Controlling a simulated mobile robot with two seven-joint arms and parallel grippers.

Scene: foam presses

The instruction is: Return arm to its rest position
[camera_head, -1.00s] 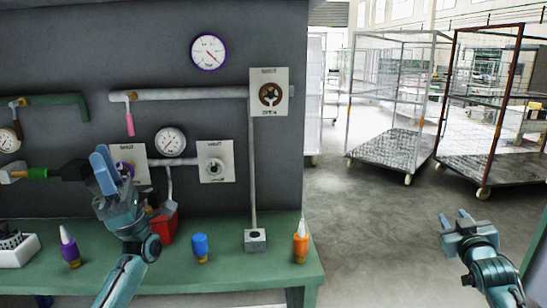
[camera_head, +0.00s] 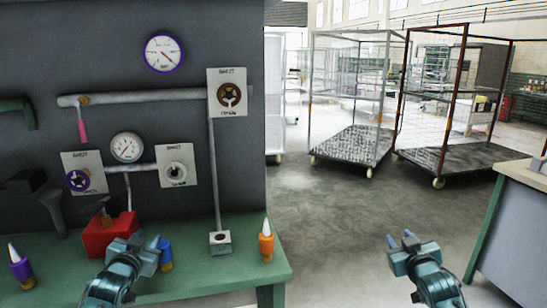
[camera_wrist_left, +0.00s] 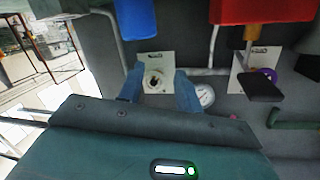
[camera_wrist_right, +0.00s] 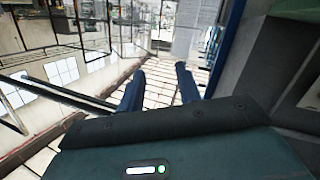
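My left gripper (camera_head: 145,240) is low over the green bench (camera_head: 205,266), in front of the red box-like object (camera_head: 98,236) and the blue-topped bottle (camera_head: 165,254). In the left wrist view its two blue fingers (camera_wrist_left: 160,88) stand apart with nothing between them. My right gripper (camera_head: 400,238) is over open floor, to the right of the bench. In the right wrist view its fingers (camera_wrist_right: 160,80) are also apart and empty.
A grey panel with gauges (camera_head: 164,53), pipes and valve plates (camera_head: 227,93) stands behind the bench. An orange bottle (camera_head: 266,241) and a purple one (camera_head: 21,268) stand on it. Wire cage carts (camera_head: 350,145) are beyond. Another table (camera_head: 520,180) is at the right.

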